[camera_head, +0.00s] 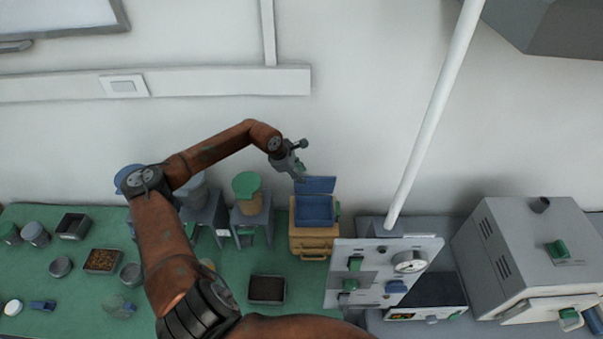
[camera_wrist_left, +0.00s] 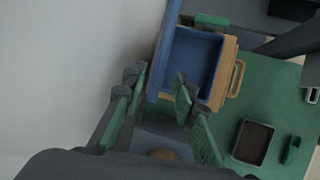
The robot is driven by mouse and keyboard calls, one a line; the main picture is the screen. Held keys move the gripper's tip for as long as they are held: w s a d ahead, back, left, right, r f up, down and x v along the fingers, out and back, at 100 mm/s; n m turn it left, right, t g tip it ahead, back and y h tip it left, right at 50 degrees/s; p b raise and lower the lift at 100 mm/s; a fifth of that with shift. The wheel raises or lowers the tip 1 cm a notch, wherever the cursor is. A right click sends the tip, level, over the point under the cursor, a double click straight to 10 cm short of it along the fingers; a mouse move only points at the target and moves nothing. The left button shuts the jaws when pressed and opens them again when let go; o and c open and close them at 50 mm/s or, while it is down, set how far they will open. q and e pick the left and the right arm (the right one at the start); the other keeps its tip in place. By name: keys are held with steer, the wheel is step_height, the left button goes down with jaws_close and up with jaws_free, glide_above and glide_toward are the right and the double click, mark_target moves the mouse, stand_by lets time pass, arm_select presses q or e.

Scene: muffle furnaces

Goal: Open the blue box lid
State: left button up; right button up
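The blue box (camera_head: 314,210) sits in the top of a yellow wooden case with a drawer handle, on the green bench. Its blue lid (camera_head: 316,185) stands raised at the back, and the inside shows empty. In the left wrist view the box (camera_wrist_left: 195,60) lies ahead of the fingers, with the lid seen edge-on (camera_wrist_left: 163,55). My left gripper (camera_head: 301,172) is just up and left of the lid. I cannot tell whether a finger touches the lid. My right gripper is not in view.
A green-lidded jar (camera_head: 247,190) on a grey stand is left of the box. A dark tray (camera_head: 267,289) lies in front. A white control panel (camera_head: 385,270) and a grey furnace (camera_head: 530,250) stand to the right. The wall is close behind.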

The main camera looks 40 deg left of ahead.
arm_select(q)
steer(key=shift+x, duration=1.2)
steer(key=shift+c, duration=0.7)
jaws_close()
